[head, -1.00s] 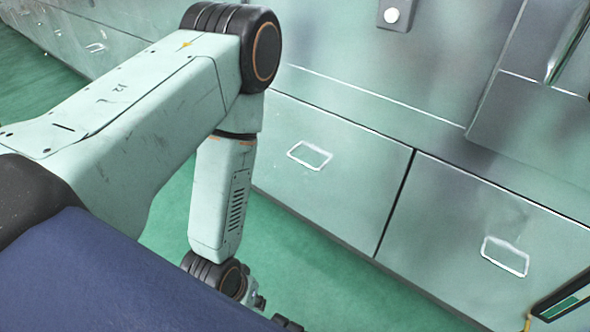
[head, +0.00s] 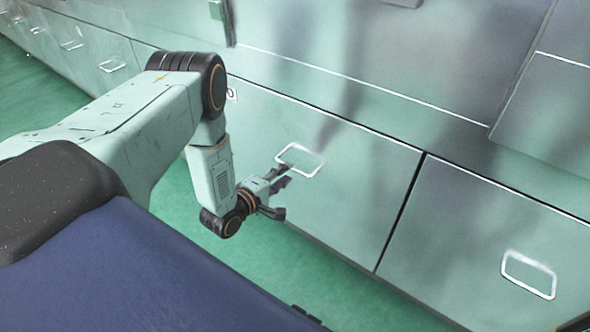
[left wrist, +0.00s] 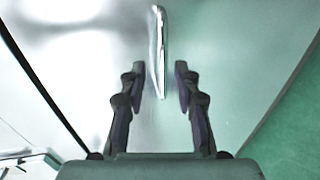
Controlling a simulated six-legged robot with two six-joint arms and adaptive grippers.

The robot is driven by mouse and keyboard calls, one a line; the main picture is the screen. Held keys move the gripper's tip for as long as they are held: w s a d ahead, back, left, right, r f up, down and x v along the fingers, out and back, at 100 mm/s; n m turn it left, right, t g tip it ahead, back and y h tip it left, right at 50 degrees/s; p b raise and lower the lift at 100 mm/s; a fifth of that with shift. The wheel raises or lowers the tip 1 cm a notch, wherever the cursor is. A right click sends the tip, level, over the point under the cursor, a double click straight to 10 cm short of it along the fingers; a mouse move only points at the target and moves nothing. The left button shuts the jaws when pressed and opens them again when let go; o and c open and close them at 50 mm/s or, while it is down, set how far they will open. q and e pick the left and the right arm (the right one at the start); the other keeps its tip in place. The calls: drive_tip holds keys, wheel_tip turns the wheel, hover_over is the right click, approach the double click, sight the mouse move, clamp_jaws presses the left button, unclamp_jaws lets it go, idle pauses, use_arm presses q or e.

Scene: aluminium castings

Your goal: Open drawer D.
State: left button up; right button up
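A low drawer front (head: 340,190), brushed metal, is shut in the cabinet wall in the head view. Its pale rectangular handle (head: 300,160) is at its upper left. A small label (head: 231,94) at the drawer's top left corner is partly hidden by my arm, and I cannot read it surely. My left gripper (head: 279,196) is open and empty in front of the drawer, close to the handle. In the left wrist view the handle (left wrist: 158,50) stands upright in the picture, ahead and between the two spread fingers (left wrist: 160,80). Contact is not visible. My right gripper is out of view.
Another shut drawer (head: 470,225) with a similar handle (head: 529,274) is to the right, past a dark seam. More handles (head: 112,65) run along the cabinets at far left. Green floor (head: 310,270) lies clear below the drawers.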

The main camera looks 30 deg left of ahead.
sight(294, 168)
use_arm(q)
drive_tip(key=b+x, duration=0.1)
drive_tip(key=x, duration=0.4)
drive_tip(key=shift+s+f+b, duration=0.1)
drive_tip(key=shift+f+b, duration=0.05)
drive_tip(key=shift+b, duration=0.2)
drive_tip(key=shift+a, duration=0.1)
drive_tip(key=shift+c, duration=0.4)
drive_tip(key=c, duration=0.3)
clamp_jaws()
